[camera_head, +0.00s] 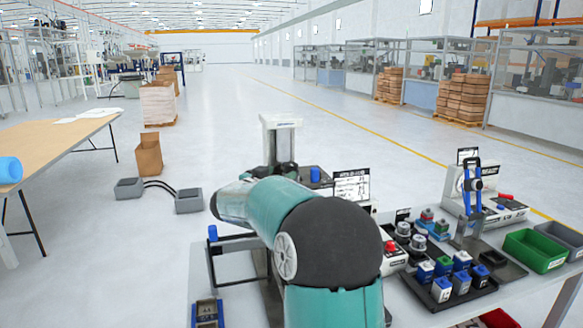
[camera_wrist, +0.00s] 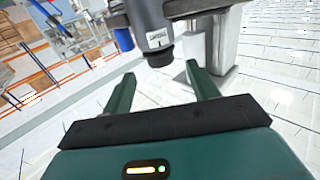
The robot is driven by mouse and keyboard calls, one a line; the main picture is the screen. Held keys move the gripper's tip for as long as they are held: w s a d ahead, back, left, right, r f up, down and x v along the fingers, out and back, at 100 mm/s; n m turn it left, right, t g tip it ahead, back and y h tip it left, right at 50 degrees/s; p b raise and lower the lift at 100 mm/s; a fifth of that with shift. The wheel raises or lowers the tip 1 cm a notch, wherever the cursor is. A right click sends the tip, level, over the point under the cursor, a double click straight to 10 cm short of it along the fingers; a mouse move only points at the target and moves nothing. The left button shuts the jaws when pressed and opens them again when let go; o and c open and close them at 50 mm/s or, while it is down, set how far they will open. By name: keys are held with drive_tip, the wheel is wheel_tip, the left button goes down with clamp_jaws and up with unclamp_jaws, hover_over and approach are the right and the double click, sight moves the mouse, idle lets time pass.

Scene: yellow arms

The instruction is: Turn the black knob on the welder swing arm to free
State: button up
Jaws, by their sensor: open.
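In the wrist view my gripper (camera_wrist: 160,73) is open, with its two green fingers spread and nothing between the pads. A round black knob (camera_wrist: 160,57) shows just beyond the fingertips, between them in the picture. It sits at the lower end of a grey cylinder (camera_wrist: 150,18) that has a small white label, too small to read surely. I cannot tell whether a finger touches the knob. In the head view the white-topped welder with grey columns (camera_head: 282,140) stands behind my teal arm. The arm hides its lower part, my gripper and the knob there.
A blue button or cap (camera_head: 315,174) and a sign (camera_head: 351,185) stand right of the welder. A black tray of coloured blocks (camera_head: 447,297), a blue-handled clamp (camera_head: 471,190) and a green bin (camera_head: 535,248) fill the bench's right side. Grey pedals (camera_head: 189,201) lie on the floor left.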

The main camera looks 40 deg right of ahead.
sight(287, 168)
drive_tip(key=x, duration=0.7)
drive_tip(key=shift+r, duration=0.1)
drive_tip(key=shift+c, duration=0.2)
drive_tip(key=c, duration=1)
